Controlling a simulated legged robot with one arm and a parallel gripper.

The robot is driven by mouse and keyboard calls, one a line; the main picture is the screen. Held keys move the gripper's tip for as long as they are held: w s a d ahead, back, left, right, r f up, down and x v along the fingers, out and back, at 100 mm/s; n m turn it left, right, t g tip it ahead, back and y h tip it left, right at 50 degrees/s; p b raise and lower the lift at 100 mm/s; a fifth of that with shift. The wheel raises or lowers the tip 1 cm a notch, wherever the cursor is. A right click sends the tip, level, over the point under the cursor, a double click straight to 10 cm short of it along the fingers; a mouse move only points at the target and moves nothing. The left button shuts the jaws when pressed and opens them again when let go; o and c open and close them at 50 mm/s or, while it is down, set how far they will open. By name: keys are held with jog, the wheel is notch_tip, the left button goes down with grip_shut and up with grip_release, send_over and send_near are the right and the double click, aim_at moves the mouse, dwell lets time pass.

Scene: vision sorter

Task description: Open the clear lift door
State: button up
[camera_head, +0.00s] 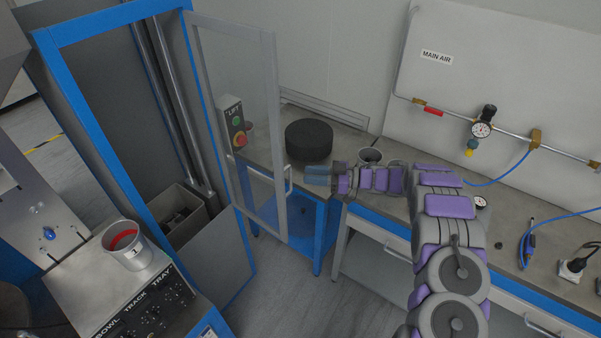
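The clear lift door (232,85) has a grey frame and a see-through panel. It stands swung out to the right of the blue lift frame (110,22), and the lift's front opening is uncovered. A pale bar handle (289,180) is on the door's right edge. My gripper (318,175), with bluish fingers, is just right of the handle and seems apart from it. I cannot tell the finger gap at this angle.
A black round block (309,139) sits on the bench behind the gripper. The LIFT control box (233,122) shows through the door. A cup with red contents (126,246) stands on the control panel at lower left. Air piping (500,133) runs along the right wall panel.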

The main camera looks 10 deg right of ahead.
jog(key=v, duration=0.9)
jog(key=w+d+r+m+t+h, duration=0.2)
jog(key=w+r+m+t+h, duration=0.1)
jog(key=w+r+t+h, duration=0.3)
jog(key=w+d+r+m+t+h, duration=0.3)
jog(key=w+r+t+h, duration=0.1)
jog(key=w+r, duration=0.4)
jog(key=s+d+r+m+g+h+b, duration=0.1)
jog(key=s+d+r+m+h+b, duration=0.1)
jog(key=s+d+r+m+h, duration=0.65)
jog(key=s+a+f+g, duration=0.3)
jog(key=s+a+g, duration=0.2)
jog(key=s, duration=1.2)
jog(key=s+a+f+g, duration=0.4)
jog(key=s+a, duration=0.5)
jog(key=s, duration=0.9)
jog(key=s+a+f+g+b, duration=0.1)
jog(key=s+a+f+g, duration=0.3)
jog(key=s, duration=1.4)
jog(key=a+m+g+y, duration=0.1)
jog(key=a, duration=0.2)
jog(key=shift+a+g, duration=0.35)
jog(key=shift+g, duration=0.05)
